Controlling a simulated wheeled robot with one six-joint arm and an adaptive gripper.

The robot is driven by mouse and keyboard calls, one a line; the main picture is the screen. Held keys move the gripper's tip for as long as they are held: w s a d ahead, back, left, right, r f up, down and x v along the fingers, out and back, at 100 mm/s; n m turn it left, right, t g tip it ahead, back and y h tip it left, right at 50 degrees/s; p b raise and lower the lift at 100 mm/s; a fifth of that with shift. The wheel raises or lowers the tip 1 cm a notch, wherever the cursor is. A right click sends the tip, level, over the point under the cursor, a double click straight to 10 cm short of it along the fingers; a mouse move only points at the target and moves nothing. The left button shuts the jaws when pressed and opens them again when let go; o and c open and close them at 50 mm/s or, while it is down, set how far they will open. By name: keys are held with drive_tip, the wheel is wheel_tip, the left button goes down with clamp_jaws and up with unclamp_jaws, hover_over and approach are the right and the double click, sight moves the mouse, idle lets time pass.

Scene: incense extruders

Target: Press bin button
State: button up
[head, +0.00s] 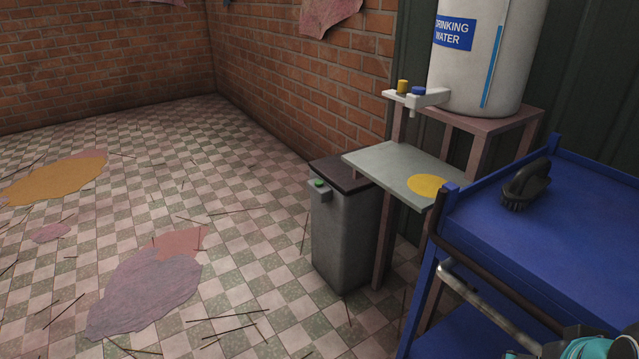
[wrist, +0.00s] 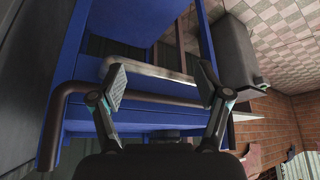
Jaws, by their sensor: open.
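The grey bin (head: 343,240) with a dark lid (head: 345,174) stands on the tiled floor against the brick wall in the head view. Its green button (head: 319,184) sits on a small grey box at the upper front of the bin. Teal and grey parts of my arm show at the bottom right of the head view.
The blue trolley (head: 580,225) with a brown handle and a black brush (head: 526,187) stands at right. Floor left of the bin is open, with scattered sticks and stains.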

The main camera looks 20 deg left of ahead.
clamp_jaws()
idle(1.2)
